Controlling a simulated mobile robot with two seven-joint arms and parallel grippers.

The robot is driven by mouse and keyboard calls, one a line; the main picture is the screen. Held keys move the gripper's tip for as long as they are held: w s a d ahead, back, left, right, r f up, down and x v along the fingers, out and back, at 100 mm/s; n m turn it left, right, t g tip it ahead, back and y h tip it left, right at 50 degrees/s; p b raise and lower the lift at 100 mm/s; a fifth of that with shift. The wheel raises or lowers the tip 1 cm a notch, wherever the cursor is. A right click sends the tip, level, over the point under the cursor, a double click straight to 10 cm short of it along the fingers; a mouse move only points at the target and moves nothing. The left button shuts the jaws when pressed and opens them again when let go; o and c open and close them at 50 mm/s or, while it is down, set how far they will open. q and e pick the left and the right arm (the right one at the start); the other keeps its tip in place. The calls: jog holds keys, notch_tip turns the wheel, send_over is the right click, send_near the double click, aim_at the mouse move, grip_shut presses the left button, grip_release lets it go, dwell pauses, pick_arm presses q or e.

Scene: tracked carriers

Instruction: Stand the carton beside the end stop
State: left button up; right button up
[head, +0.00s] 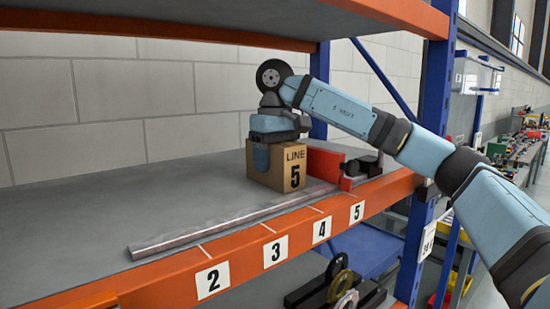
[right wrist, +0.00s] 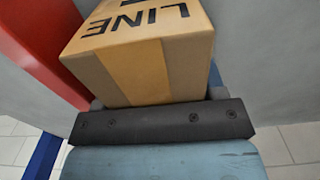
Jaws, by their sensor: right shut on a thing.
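The carton (head: 292,172) is a brown box marked "LINE 5". It stands upright on the grey shelf, close beside the red end stop (head: 325,164); whether they touch is unclear. My right gripper (head: 263,150) is shut on the carton from above and behind, covering part of its top and left side. In the right wrist view the carton (right wrist: 145,60) is against the dark gripper bar (right wrist: 160,122), and the red end stop (right wrist: 45,45) is at the left. My left gripper is not in view.
A long metal rail (head: 230,221) runs along the shelf's front, before the carton. The orange front beam (head: 245,258) carries labels 2 to 5. The shelf (head: 110,205) left of the carton is clear. An upper shelf (head: 200,20) hangs above, and a blue upright stands at the right.

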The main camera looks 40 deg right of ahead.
jog(key=o, duration=1.3)
jog(key=shift+r, duration=0.1)
notch_tip(320, 180, up, 8)
jog(key=shift+f+p, duration=0.15)
jog(key=shift+p, duration=0.3)
jog(key=shift+f, duration=0.1)
